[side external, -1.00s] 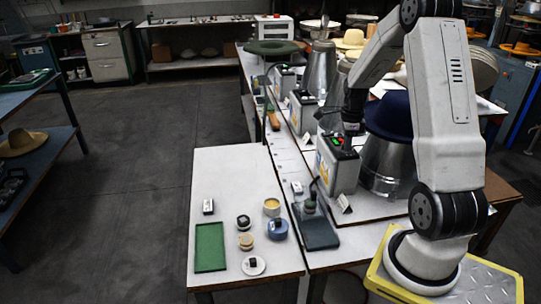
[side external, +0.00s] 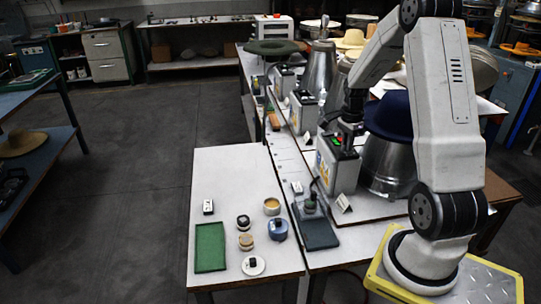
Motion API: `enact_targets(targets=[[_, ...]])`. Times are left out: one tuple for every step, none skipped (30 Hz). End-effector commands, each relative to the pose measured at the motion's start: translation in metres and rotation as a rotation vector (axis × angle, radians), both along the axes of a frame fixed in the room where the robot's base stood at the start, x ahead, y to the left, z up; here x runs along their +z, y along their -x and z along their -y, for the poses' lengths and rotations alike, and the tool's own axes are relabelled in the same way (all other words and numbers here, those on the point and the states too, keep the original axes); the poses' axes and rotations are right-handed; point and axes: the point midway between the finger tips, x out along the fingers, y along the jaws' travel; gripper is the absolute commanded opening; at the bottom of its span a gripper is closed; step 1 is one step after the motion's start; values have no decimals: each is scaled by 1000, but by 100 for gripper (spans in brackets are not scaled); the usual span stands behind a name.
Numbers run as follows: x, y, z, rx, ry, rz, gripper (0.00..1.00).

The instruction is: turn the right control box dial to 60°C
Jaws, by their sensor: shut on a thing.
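The nearest grey control box (side external: 337,172) stands on the table's board, with a yellow label on its front. Small red and green spots show on its top panel. My gripper (side external: 347,146) points down at the right part of that panel and is shut on the dial. The dial itself is hidden by the fingers, so its setting and scale cannot be read. A dark blue hat (side external: 389,117) sits on a metal cone (side external: 386,160) just right of the box.
Two similar boxes (side external: 303,110) (side external: 285,80) stand farther back beside metal cones. A white side table (side external: 215,165) holds a green mat and small tins.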

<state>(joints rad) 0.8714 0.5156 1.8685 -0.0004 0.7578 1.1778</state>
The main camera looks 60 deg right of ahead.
Motion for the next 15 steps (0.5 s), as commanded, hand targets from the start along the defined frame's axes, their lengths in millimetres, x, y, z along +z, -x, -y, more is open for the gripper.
enact_targets(targets=[[1,0,0,44,0,1,0],[1,0,0,72,0,1,0],[1,0,0,110,0,1,0],[1,0,0,139,0,1,0],[1,0,0,167,0,1,0],[1,0,0,205,0,1,0],[1,0,0,234,0,1,0],[1,0,0,262,0,1,0],[1,0,0,300,0,1,0],[1,0,0,328,0,1,0],[1,0,0,357,0,1,0],[1,0,0,395,0,1,0],[1,0,0,423,0,1,0],[1,0,0,452,0,1,0],[1,0,0,489,0,1,0]])
